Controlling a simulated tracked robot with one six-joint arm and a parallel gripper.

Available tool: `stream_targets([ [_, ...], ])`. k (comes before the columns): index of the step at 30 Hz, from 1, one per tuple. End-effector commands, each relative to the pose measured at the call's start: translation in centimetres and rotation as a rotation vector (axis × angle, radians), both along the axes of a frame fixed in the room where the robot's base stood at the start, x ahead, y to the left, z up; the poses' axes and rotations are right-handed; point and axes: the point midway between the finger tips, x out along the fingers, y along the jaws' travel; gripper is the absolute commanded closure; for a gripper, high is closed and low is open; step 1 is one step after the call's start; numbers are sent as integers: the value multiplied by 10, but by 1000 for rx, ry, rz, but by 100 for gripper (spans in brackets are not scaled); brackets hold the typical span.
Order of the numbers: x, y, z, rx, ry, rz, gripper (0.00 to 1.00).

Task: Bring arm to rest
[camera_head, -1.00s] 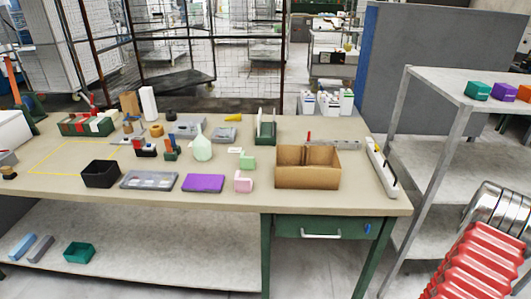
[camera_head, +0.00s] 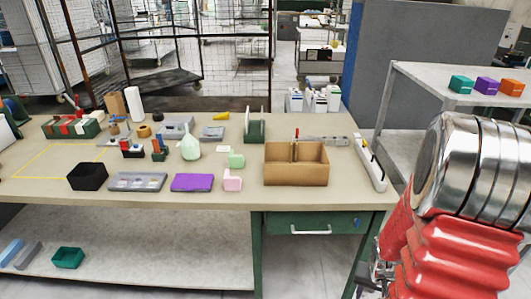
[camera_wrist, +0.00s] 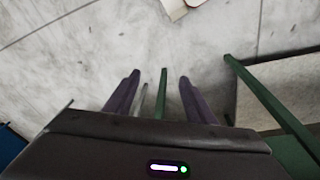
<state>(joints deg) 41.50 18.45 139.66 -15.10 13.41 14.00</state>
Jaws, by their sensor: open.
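My gripper (camera_wrist: 158,88) shows in the wrist view with its two dark fingers spread apart and nothing between them. Beyond the fingers I see grey floor and a thin green table leg (camera_wrist: 162,92). In the head view my red-sleeved arm with its silver joint fills the lower right, to the right of the workbench (camera_head: 345,200). A small part of dark metal shows low beside the arm; I cannot make out the fingers there.
A cardboard box (camera_head: 296,174), a purple case (camera_head: 192,182) and a black bin (camera_head: 87,177) stand on the bench. A green drawer (camera_head: 310,224) is under its right end. A grey shelf (camera_head: 440,80) with several coloured blocks stands behind my arm.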

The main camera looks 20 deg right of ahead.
Motion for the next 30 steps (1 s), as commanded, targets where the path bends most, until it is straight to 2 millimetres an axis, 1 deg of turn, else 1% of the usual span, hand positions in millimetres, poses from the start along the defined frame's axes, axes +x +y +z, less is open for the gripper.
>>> stream_targets([
  [1,3,7,12,-3,9,24,50],
  [8,4,39,58,10,53,114,50],
  [12,5,61,86,18,65,170,50],
  [23,2,122,151,35,56,313,50],
  [30,-1,162,191,34,9,403,50],
])
